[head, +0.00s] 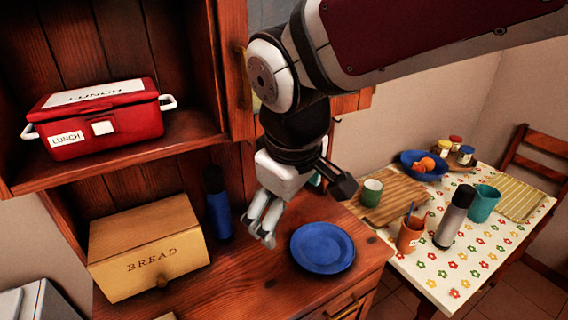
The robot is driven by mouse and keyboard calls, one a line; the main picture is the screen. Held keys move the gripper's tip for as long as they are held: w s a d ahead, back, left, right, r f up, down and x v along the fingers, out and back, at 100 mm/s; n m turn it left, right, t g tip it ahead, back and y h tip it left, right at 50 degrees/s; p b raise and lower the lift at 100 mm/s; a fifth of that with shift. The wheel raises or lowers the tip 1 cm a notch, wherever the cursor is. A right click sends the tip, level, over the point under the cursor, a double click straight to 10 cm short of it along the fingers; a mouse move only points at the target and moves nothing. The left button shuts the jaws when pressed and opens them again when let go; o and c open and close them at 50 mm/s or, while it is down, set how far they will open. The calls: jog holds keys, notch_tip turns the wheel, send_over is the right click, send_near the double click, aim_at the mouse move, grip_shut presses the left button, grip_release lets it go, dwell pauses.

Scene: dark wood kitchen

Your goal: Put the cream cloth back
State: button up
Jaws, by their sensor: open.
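I cannot make out a cream cloth for certain in the head view. A small pale edge (167,316) shows at the bottom of the picture, in front of the bread box, too cut off to identify. My gripper (306,214) is open, with its fingers spread and nothing seen between them. A yellow striped cloth or mat (520,198) lies flat on the dining table at the right.
A bread box (150,250) and a dark blue bottle (218,210) stand on the counter. A red lunch box (105,118) sits on the shelf above. The dining table (465,262) holds a cutting board, cups, a bottle and a fruit bowl. Counter room is clear left of the plate.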

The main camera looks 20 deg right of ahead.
jog(key=s+d+r+m+t+y, duration=0.1)
jog(key=s+d+r+m, duration=0.2)
jog(key=s+d+m, duration=0.3)
jog(key=s, duration=0.3)
jog(key=shift+d+r+m+t, duration=0.15)
jog(key=shift+d+m+t, duration=0.25)
